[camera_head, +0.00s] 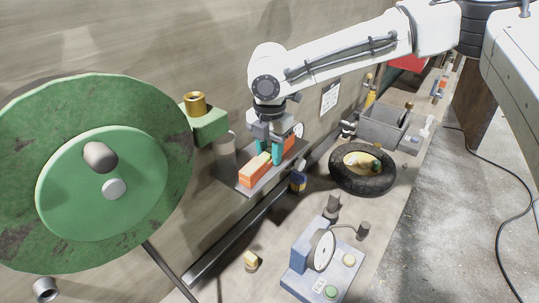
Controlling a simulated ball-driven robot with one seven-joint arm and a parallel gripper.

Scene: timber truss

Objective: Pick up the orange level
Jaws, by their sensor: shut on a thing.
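The orange level (254,176) is a long orange bar with a pale yellowish part along its top. It lies along a dark grey plate (227,176) near the centre of the picture. My gripper (271,155) comes down from above, with its teal fingers around the middle of the level, and is shut on it. The fingers and the palm hide part of the level's middle. Its far end (290,144) shows behind the fingers. I cannot tell whether the level touches the plate or is slightly above it.
A large green wheel (145,190) stands at left. A dark rail (235,236) runs in front. A tyre-like ring (375,184) with small items, a grey bin (383,130) and a blue-grey gauge device (300,262) lie to the right.

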